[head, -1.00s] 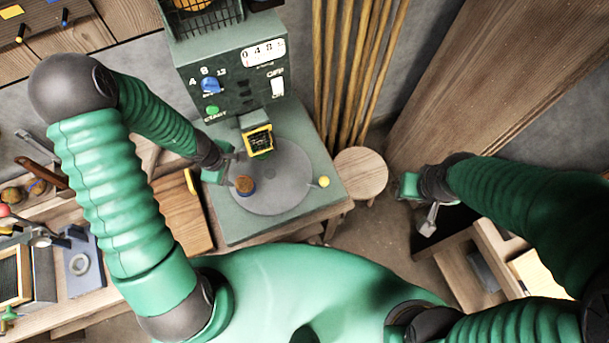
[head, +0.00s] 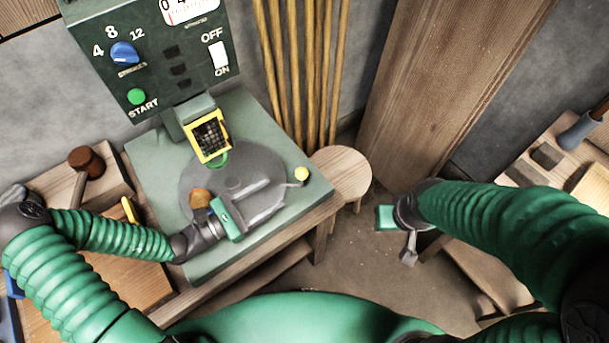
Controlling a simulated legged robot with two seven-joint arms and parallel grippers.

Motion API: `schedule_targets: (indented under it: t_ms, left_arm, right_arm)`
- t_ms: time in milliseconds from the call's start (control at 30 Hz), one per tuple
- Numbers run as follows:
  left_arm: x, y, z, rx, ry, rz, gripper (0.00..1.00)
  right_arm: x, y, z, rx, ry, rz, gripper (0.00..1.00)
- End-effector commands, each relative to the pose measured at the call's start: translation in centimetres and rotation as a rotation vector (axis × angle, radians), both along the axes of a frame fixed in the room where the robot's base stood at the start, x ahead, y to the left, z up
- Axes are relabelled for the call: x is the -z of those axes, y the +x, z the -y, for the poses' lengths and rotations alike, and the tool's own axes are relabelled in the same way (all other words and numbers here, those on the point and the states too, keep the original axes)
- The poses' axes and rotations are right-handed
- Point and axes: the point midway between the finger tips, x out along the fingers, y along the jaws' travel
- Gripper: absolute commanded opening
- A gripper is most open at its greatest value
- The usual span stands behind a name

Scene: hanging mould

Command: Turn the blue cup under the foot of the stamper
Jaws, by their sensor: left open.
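The stamper (head: 160,75) is a dark green machine. Its yellow-framed foot (head: 210,136) hangs over the turntable's back part, with a green piece just below. The cup is in front of the foot, not under it. My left gripper (head: 260,197) is open over the turntable, to the right of the cup, and holds nothing visible. My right gripper (head: 396,234) hangs over the floor, far from the turntable.
A yellow knob (head: 301,174) stands at the turntable's right edge. The machine has a blue dial (head: 124,54), a green start button (head: 136,97) and a white switch (head: 219,55). A round wooden stool (head: 341,172) and leaning poles (head: 300,70) are to the right.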

Motion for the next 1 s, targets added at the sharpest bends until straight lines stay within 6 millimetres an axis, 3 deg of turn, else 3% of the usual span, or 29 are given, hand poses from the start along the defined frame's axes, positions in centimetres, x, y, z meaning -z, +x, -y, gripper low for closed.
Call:
schedule_targets:
  t_ms: [300,500,833,1000]
  left_arm:
    - [0.2,4.6,6.8,0.003,0.001,0.002,0.53]
    - [0.2,6.4,9.5,0.001,0.004,0.000,0.53]
    - [0.2,6.8,9.8,-0.001,0.002,0.000,0.53]
    - [0.2,6.8,9.8,-0.001,0.003,-0.001,0.31]
  right_arm:
    - [0.6,0.0,0.0,-0.001,0.000,-0.001,0.36]
    - [0.8,0.0,0.0,-0.001,0.000,-0.001,0.36]
    - [0.8,0.0,0.0,-0.001,0.000,-0.001,0.36]
    - [0.8,0.0,0.0,-0.001,0.000,-0.001,0.36]
